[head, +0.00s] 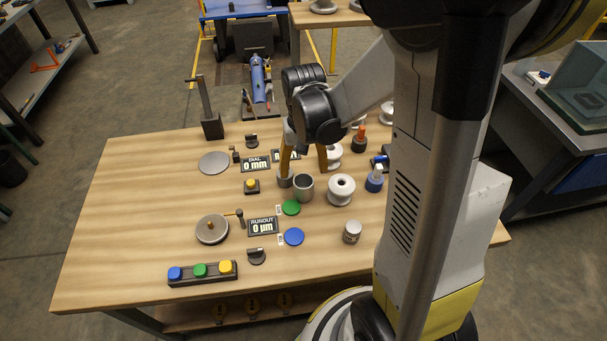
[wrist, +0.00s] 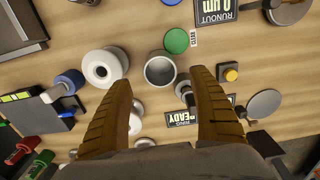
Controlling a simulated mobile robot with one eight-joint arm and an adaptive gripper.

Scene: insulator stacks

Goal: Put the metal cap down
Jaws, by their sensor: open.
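A grey metal cup-shaped piece (head: 303,188), which I take for the metal cap, stands on the wooden table with its open side up. In the wrist view the grey cup (wrist: 160,70) shows just ahead of the fingertips, roughly centred between them. My gripper (head: 303,168) points down at the table with its orange-brown fingers spread and nothing held between them. A second, smaller grey piece (head: 285,181) stands just left of the cup, under the left fingertip in the head view. In the wrist view my fingers (wrist: 162,88) are wide apart.
A white spool-like insulator (head: 341,189) stands right of the cup, with a blue-based piece (head: 374,179) beyond. A green disc (head: 291,207) and blue disc (head: 293,236) lie in front. A dial display (head: 255,163) and yellow button (head: 251,186) are left.

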